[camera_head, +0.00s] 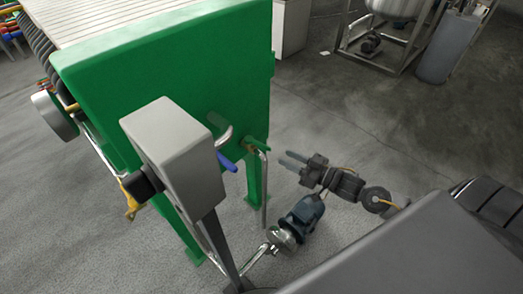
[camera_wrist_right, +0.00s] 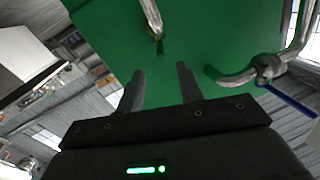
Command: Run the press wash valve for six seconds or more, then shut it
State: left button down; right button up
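The green press (camera_head: 185,75) stands at left centre in the head view, and its green face fills much of the right wrist view (camera_wrist_right: 230,35). A blue lever (camera_head: 228,163) sits on a bent metal pipe at the press; a blue lever on a pipe also shows at right in the wrist view (camera_wrist_right: 290,102). A second pipe fitting with a small greenish handle (camera_head: 250,146) is just right of it. I cannot tell which is the wash valve. My right gripper (camera_head: 287,159) is open and empty, right of these fittings, its fingers (camera_wrist_right: 159,69) toward the press. My left gripper is out of view.
A grey box on a post (camera_head: 170,140) stands in front of the press. A blue motor pump (camera_head: 303,214) sits on the floor below my right gripper. A yellow fitting (camera_head: 130,197) is at left. The floor at right is clear up to the steel tank frame (camera_head: 378,45).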

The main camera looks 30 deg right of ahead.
aim_at(262, 144)
jog(key=x, duration=0.9)
jog(key=shift+w+a+b, duration=0.2)
jog(key=shift+w+b, duration=0.05)
jog(key=shift+b, duration=0.1)
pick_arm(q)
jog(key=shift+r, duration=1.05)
pick_arm(e)
jog(key=shift+w+a, duration=0.3)
jog(key=shift+w, duration=0.25)
jog(key=shift+c, duration=0.5)
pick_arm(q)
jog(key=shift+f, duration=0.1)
pick_arm(e)
grip_shut()
